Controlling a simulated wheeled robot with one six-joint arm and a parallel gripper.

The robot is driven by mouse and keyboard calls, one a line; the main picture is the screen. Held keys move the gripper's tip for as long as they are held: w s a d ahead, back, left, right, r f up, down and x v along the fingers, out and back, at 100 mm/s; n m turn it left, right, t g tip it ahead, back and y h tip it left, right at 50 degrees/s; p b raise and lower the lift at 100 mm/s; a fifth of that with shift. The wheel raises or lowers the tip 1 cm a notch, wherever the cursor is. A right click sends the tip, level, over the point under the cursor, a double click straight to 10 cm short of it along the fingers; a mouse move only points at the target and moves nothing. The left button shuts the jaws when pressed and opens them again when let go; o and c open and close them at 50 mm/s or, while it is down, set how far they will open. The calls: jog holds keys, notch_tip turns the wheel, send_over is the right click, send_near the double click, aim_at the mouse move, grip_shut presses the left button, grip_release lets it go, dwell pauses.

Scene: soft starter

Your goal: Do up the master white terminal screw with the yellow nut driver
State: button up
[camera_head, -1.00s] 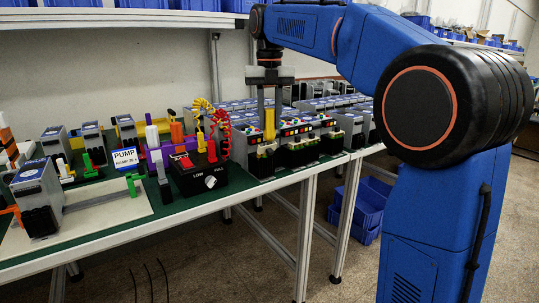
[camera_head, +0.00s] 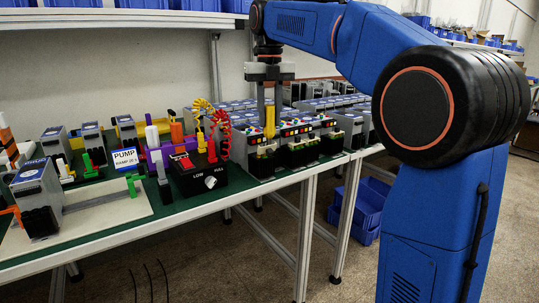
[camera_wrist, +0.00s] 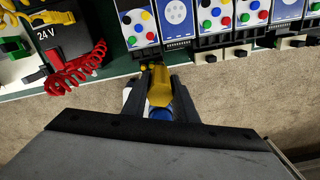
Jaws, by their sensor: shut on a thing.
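My gripper (camera_head: 269,104) points down over the front row of units on the green-topped bench. It is shut on the yellow nut driver (camera_head: 270,122), which hangs upright at the front of a unit with coloured buttons. In the wrist view the yellow driver (camera_wrist: 160,88) sits between the two dark fingers. A blue round part (camera_wrist: 160,114) shows just behind it, and a white part (camera_wrist: 127,97) shows beside the left finger. The driver's lower end is hidden, and I cannot tell whether it touches a screw. I cannot make out the master white terminal screw.
A black box with a red switch and dial (camera_head: 199,177) stands left of the units, with a red coiled lead (camera_head: 222,135) close by. More button-panel units (camera_head: 296,131) stand to the right. A PUMP sign (camera_head: 125,158) is further left.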

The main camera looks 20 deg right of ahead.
jog(key=m, duration=0.3)
jog(key=shift+r+m, duration=0.1)
jog(key=shift+m, duration=0.3)
jog(key=m, duration=1.1)
jog(key=shift+f, duration=0.55)
